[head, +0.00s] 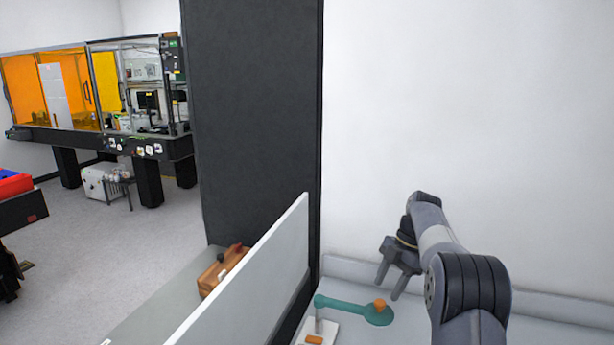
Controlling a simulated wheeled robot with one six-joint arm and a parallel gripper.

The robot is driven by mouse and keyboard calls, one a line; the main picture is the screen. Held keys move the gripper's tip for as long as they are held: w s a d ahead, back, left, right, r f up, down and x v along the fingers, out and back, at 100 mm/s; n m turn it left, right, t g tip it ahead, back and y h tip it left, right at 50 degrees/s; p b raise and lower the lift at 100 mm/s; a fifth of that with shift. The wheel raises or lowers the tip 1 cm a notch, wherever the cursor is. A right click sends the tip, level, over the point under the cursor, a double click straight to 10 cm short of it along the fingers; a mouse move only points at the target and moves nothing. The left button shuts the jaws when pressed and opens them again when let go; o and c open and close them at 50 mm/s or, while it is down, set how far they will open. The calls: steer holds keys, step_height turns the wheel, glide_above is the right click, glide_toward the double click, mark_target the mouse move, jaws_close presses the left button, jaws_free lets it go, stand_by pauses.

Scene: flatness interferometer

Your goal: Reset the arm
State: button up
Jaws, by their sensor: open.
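My gripper (388,282) is at the right of the head view, at the end of my grey arm. Its two fingers point down and stand apart, with nothing seen between them. The gripper is above and close to a teal paddle-shaped piece (345,307) with a round end. A small orange knob (380,304) sits on that round end. I cannot tell the exact height of the fingers above it.
A white block (317,334) with an orange piece stands by the teal piece. A pale upright panel (250,280) and a dark column (255,120) rise to the left. A brown box (222,270) lies beyond the panel. An optical bench (150,147) stands far left; floor (150,230) between is open.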

mark_target(381, 302)
steer(key=shift+x, duration=1.9)
steer(key=shift+r, duration=0.15)
steer(key=v, duration=1.1)
steer(key=x, duration=1.1)
steer(key=shift+s+f, duration=0.25)
steer(key=shift+f, duration=0.05)
steer(key=shift+s+a+r+m+t+b, duration=0.15)
steer(key=shift+s+a+m+t+b, duration=0.2)
steer(key=shift+s+m+b, duration=0.55)
steer(key=shift+w, duration=0.1)
steer(key=shift+a, duration=0.1)
